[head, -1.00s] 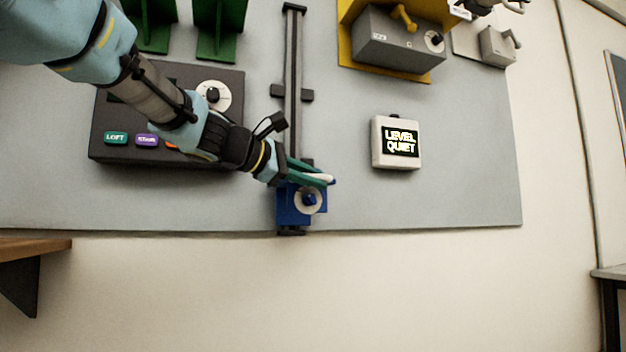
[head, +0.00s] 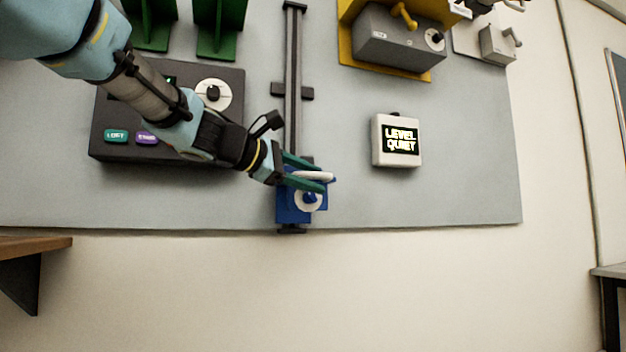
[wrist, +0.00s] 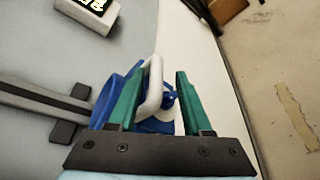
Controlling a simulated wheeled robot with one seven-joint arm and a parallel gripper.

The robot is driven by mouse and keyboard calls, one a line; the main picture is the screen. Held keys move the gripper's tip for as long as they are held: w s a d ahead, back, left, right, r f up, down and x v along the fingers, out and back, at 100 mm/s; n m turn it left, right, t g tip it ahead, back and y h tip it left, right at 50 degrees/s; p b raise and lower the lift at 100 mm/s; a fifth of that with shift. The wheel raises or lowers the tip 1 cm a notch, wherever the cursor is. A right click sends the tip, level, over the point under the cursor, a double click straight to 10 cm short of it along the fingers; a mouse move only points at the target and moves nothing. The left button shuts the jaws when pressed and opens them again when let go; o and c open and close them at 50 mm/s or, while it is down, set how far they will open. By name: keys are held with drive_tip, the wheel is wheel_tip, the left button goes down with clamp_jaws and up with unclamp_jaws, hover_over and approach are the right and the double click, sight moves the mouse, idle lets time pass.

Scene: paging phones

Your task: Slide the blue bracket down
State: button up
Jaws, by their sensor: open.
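The blue bracket (head: 287,208) sits at the low end of a dark vertical rail (head: 292,70) on the grey wall panel. It carries a round white dial with a blue knob (head: 309,197) and a white handle (head: 315,176). My gripper (head: 323,178) is at the bracket's upper part, its green fingers apart. In the wrist view, the white handle (wrist: 152,88) lies between the open fingers, close to the left one; I cannot tell whether they touch. The blue bracket (wrist: 107,98) is partly hidden behind the left finger.
A dark box with coloured buttons (head: 100,150) is left of the rail, partly behind my arm. A small white display (head: 396,158) reading "LEVEL QUIET" is to the right. A yellow mount with a grey box (head: 395,45) is at upper right.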

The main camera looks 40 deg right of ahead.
drive_tip(key=v, duration=1)
drive_tip(key=w+a+f+t+y, duration=0.1)
drive_tip(key=w+a+f+y, duration=0.3)
drive_tip(key=f, duration=0.5)
drive_tip(key=w+a+f+t+y, duration=0.1)
drive_tip(key=w+a+f, duration=0.2)
drive_tip(key=a+f, duration=0.4)
drive_tip(key=w+a+f+t+y, duration=0.1)
drive_tip(key=w+a+f+y, duration=0.2)
drive_tip(key=f, duration=0.7)
drive_tip(key=s+a+f+m+y, duration=0.3)
drive_tip(key=a+f+y, duration=0.1)
drive_tip(key=a+f, duration=0.7)
drive_tip(key=s+a+f+m+y, duration=0.3)
drive_tip(key=a+f+m, duration=0.1)
drive_tip(key=a+f, duration=0.75)
drive_tip(key=w+p+v, duration=0.3)
drive_tip(key=p+v, duration=1.2)
drive_tip(key=w+r+p+v, duration=0.1)
drive_tip(key=w+p+v, duration=0.2)
drive_tip(key=p+v, duration=1.1)
drive_tip(key=shift+s+a+r+g+p, duration=0.2)
drive_tip(key=shift+a+r+g+p, duration=0.15)
drive_tip(key=shift+r, duration=0.55)
drive_tip(key=shift+d, duration=0.1)
